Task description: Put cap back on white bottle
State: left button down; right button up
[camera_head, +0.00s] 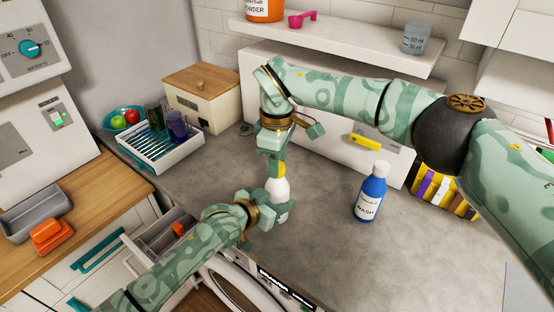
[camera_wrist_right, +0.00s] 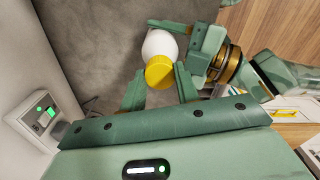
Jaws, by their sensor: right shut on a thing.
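The white bottle (camera_head: 280,189) stands upright on the grey counter, partly covered by my grippers. The yellow cap (camera_head: 282,169) is at the bottle's top. My right gripper (camera_head: 276,168) points down from above and is shut on the cap. In the right wrist view the cap (camera_wrist_right: 160,72) sits between its fingers, over the white bottle (camera_wrist_right: 158,43). I cannot tell whether the cap is seated on the neck. My left gripper (camera_head: 274,212) is low at the bottle, its fingers beside the body. Whether they press on it is hidden.
A blue bottle (camera_head: 371,192) stands to the right on the counter. A tray rack (camera_head: 160,148) with cups, a wooden-lidded box (camera_head: 203,96) and a fruit bowl (camera_head: 122,119) are at the left. A shelf (camera_head: 345,43) is above. An open drawer (camera_head: 165,232) is below the counter's front edge.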

jog(key=m, duration=0.5)
jog(key=shift+w+d+m, duration=0.1)
jog(key=shift+m, duration=0.2)
jog(key=o, duration=1)
jog(key=shift+r, duration=0.1)
notch_tip(320, 180, up, 12)
jog(key=shift+f, duration=0.1)
pick_arm(q)
jog(key=shift+c, duration=2.2)
grip_release()
jog(key=shift+s, duration=0.1)
